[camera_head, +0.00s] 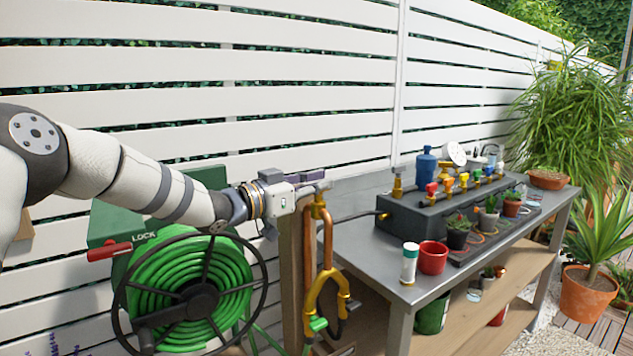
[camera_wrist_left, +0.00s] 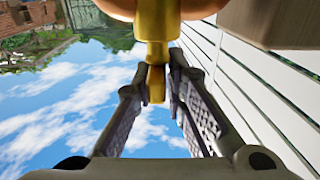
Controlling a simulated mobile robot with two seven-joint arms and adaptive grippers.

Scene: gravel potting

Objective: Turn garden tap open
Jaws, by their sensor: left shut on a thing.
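The garden tap stands on a post left of the bench, with a copper pipe (camera_head: 328,240) and brass fittings (camera_head: 319,208). My left gripper (camera_head: 318,181) is at the top of this pipework, reaching in from the left. In the left wrist view, my left gripper (camera_wrist_left: 158,78) is shut on a narrow brass part of the tap (camera_wrist_left: 157,52), with one finger on each side. The fingers cover part of it, and I cannot tell how far the tap is turned. My right gripper is out of view.
A green hose reel (camera_head: 190,290) with a red lock lever (camera_head: 110,251) stands below my left arm. A grey bench (camera_head: 375,265) to the right holds a dark manifold box (camera_head: 425,215), small pots and a red cup (camera_head: 433,258). A white slatted fence (camera_head: 300,95) runs behind.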

